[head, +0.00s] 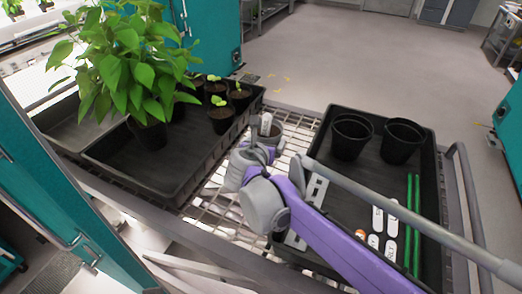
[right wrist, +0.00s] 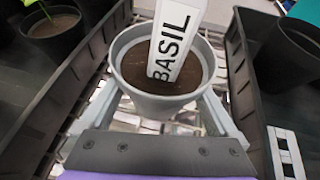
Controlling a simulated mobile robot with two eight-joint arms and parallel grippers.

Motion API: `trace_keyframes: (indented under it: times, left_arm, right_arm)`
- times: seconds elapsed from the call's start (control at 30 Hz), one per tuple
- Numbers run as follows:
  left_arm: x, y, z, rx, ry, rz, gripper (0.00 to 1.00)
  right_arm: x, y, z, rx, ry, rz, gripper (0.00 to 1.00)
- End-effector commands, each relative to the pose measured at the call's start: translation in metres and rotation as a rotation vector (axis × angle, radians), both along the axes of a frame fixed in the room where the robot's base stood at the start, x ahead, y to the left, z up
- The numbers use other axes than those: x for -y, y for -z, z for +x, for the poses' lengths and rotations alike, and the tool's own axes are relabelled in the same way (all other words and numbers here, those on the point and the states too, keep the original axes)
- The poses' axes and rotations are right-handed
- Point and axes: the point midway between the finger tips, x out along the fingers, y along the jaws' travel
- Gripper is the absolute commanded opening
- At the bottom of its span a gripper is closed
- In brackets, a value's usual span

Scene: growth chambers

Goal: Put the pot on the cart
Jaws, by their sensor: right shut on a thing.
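A small grey pot (right wrist: 130,45) with dark soil holds a white label marked BASIL (right wrist: 176,42). In the head view the pot (head: 274,130) and its label show just beyond my right gripper (head: 265,140). My right gripper (right wrist: 165,100) is shut on the pot, one finger on each side, and the pot looks upright. The pot is over the bare wire top of the cart (head: 291,132), between two black trays. I cannot tell whether its base touches the wires. My left gripper is not in view.
The left tray (head: 190,190) holds a large leafy plant (head: 125,65) and several seedling pots. The right tray (head: 345,180) holds two empty black pots (head: 352,137), white labels and green sticks (head: 412,225). A handle (head: 468,190) is at the right. Teal doors stand at the left.

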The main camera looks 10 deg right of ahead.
Motion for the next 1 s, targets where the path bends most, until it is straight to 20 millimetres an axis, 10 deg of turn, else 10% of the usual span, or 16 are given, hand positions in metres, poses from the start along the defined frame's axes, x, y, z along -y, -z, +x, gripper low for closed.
trace_keyframes:
  times: [0.7,0.73,1.0]
  left_arm:
    - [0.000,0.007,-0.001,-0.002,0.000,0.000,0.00]
    - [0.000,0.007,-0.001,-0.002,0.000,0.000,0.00]
    - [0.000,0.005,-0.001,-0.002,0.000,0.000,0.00]
  right_arm:
    - [0.000,0.044,0.000,0.000,0.000,0.000,0.21]
    - [0.000,0.044,0.000,0.000,0.000,0.000,0.99]
    - [0.000,0.041,0.000,0.000,0.000,0.000,1.00]
